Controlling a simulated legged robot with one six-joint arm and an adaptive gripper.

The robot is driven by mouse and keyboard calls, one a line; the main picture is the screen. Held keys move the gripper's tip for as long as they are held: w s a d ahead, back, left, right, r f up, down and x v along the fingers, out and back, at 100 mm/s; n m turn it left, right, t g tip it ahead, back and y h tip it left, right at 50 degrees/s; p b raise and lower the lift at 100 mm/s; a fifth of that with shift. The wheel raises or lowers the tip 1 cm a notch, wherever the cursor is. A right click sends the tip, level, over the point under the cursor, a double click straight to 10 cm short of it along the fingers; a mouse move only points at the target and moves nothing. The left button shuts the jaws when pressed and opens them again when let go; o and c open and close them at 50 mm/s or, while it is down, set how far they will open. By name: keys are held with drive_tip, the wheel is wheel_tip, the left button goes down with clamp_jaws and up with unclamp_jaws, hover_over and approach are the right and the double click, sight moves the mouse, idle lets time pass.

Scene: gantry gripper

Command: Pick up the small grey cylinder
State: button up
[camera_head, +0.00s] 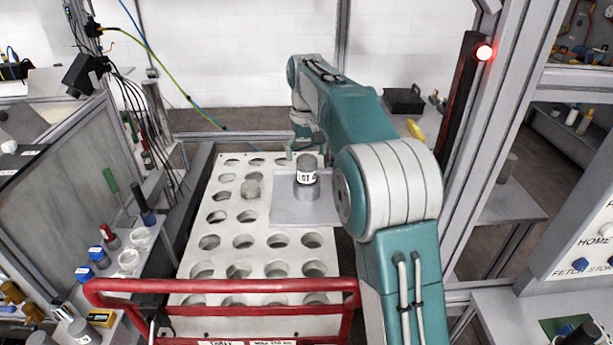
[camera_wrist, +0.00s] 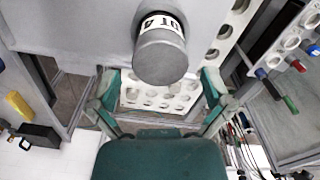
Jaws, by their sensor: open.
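A small grey cylinder (camera_head: 307,176) with a white "LOT 4" label stands upright on a flat grey plate (camera_head: 290,211) on the white holed rack. In the wrist view this cylinder (camera_wrist: 162,58) shows large, its plain grey end towards the camera. My gripper (camera_wrist: 160,84) is open, its teal fingers apart on either side of the cylinder in the picture, with nothing held. I cannot tell whether a finger touches it. In the head view the gripper is mostly hidden at the far side of the cylinder. Another short grey cylinder (camera_head: 251,188) sits at a rack hole to the left.
The white rack (camera_head: 223,229) has many empty round holes. A red rail (camera_head: 225,286) crosses its front. A shelf at left holds small coloured-cap items (camera_head: 110,237). A metal post with a lit red lamp (camera_head: 484,53) stands at right, and a black box (camera_head: 403,100) lies behind.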

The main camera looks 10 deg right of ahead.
wheel_tip(320, 180, down, 4)
drive_tip(key=shift+s, duration=0.15)
drive_tip(key=c, duration=1.3)
drive_tip(key=shift+o, duration=0.2)
drive_tip(key=shift+r, duration=0.1)
wheel_tip(320, 180, up, 10)
drive_tip(key=shift+f, duration=0.1)
